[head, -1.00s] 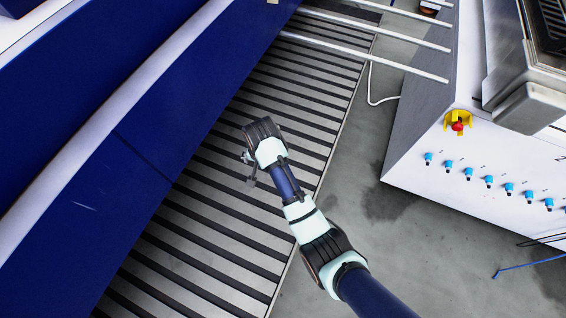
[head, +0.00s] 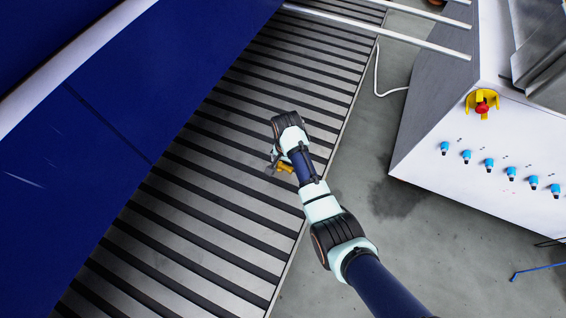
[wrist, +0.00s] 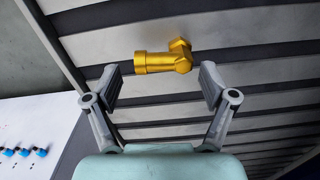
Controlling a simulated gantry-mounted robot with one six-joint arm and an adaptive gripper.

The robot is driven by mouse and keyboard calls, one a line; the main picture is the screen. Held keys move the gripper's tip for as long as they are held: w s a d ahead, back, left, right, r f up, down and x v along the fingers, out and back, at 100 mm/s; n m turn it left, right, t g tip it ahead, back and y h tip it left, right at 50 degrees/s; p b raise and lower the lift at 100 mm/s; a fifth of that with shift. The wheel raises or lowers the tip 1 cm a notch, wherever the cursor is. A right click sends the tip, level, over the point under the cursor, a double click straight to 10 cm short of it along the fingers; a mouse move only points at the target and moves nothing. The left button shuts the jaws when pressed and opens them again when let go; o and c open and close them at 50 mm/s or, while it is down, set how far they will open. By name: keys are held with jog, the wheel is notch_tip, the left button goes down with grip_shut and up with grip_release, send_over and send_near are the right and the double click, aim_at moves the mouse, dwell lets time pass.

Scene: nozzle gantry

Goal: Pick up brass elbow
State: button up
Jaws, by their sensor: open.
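The brass elbow (wrist: 160,62) is a gold-coloured bent pipe fitting. In the wrist view it lies on the slatted surface just past my fingertips, roughly centred between them, with its bent end to the right. My gripper (wrist: 161,82) is open and empty, with one finger to each side of the elbow. I cannot tell how high it is above the surface. In the head view the brass elbow (head: 286,167) shows as a small yellow piece beside my gripper (head: 272,163), partly hidden by my arm.
The slatted conveyor (head: 215,205) runs diagonally, with free room around the elbow. A tall blue panel (head: 90,150) borders it on the left. Grey floor and a white machine (head: 470,175) with blue fittings and a red-and-yellow button are on the right. Pale rails (head: 400,36) cross at the top.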

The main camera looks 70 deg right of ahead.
aim_at(286, 167)
notch_tip(286, 167, down, 3)
jog(key=shift+a+r, duration=0.1)
jog(key=shift+r, duration=0.25)
jog(key=c, duration=1.1)
jog(key=shift+o, duration=0.2)
notch_tip(286, 167, up, 20)
jog(key=p, duration=0.9)
